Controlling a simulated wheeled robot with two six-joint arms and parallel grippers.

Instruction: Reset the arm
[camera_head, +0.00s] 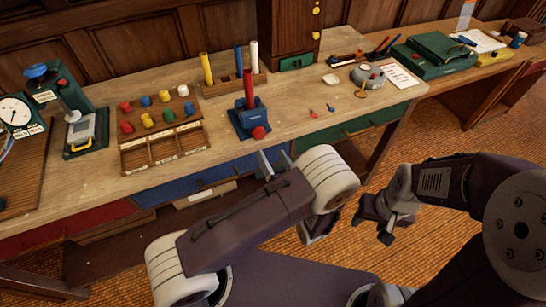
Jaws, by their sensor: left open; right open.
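My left gripper (275,162) shows near the picture's middle, with its two fingers apart and nothing between them. It is in front of the bench's front edge, below the blue block with the red rod in the picture. My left arm's dark link and white joints fill the lower middle. My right gripper (373,225) is open and empty, over the orange floor to the right of the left arm. My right arm comes in from the right edge, bent. Neither gripper touches any object.
The wooden bench (90,185) runs across the back. Orange floor (430,265) is open around the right gripper.

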